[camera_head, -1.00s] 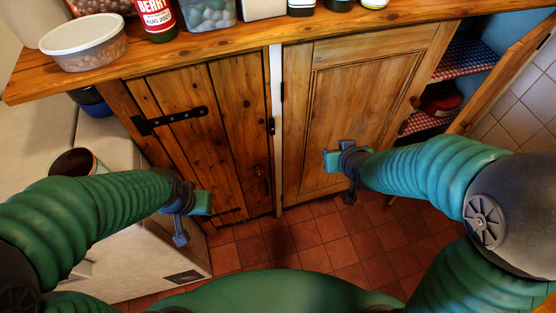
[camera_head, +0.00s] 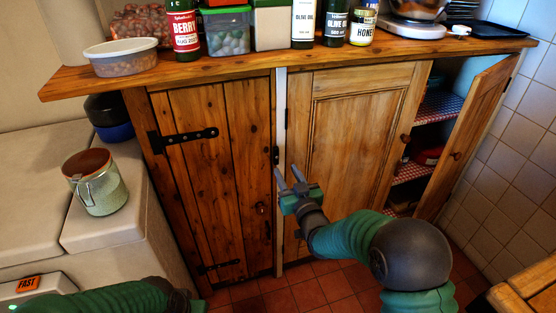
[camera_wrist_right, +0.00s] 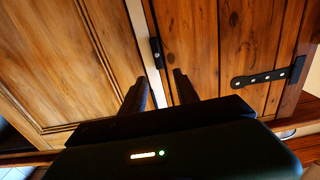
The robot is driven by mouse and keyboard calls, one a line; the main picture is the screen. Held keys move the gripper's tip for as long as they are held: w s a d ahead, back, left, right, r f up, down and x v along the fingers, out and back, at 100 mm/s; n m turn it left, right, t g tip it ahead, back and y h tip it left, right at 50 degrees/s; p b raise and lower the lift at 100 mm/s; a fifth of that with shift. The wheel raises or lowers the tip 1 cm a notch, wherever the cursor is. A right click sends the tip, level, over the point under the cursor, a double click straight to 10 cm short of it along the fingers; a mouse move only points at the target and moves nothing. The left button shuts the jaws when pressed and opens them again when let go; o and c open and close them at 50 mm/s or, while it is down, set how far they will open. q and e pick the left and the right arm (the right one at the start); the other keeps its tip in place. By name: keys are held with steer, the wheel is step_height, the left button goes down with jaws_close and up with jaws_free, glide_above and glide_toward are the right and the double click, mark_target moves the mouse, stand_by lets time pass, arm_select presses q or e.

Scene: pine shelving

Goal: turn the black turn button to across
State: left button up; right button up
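The black turn button (camera_head: 275,155) is small and stands upright, on the edge of the plank door (camera_head: 215,130) by the pale strip between the two doors. It also shows in the right wrist view (camera_wrist_right: 155,52), upside down, beyond the fingertips. My right gripper (camera_head: 289,176) is in front of the doors, just below and right of the button in the head view. Its two fingers are apart with nothing between them, and I see no contact with the button. My left gripper (camera_head: 197,305) is at the bottom edge, mostly cut off, with its fingers hidden.
The panelled door (camera_head: 350,130) right of the strip is closed. A further door (camera_head: 470,140) at the right stands open. Bottles and tubs line the worktop (camera_head: 240,68) above. A black strap hinge (camera_head: 185,139) crosses the plank door.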

mark_target(277, 153)
steer(key=x, duration=0.4)
steer(key=b+x, duration=0.1)
steer(key=x, duration=0.3)
steer(key=shift+d+f, duration=0.15)
steer(key=shift+f, duration=0.1)
steer(key=shift+w+a+r, duration=0.15)
steer(key=shift+w+a, duration=0.05)
steer(key=shift+w, duration=0.4)
steer(key=shift+c, duration=0.3)
jaws_close()
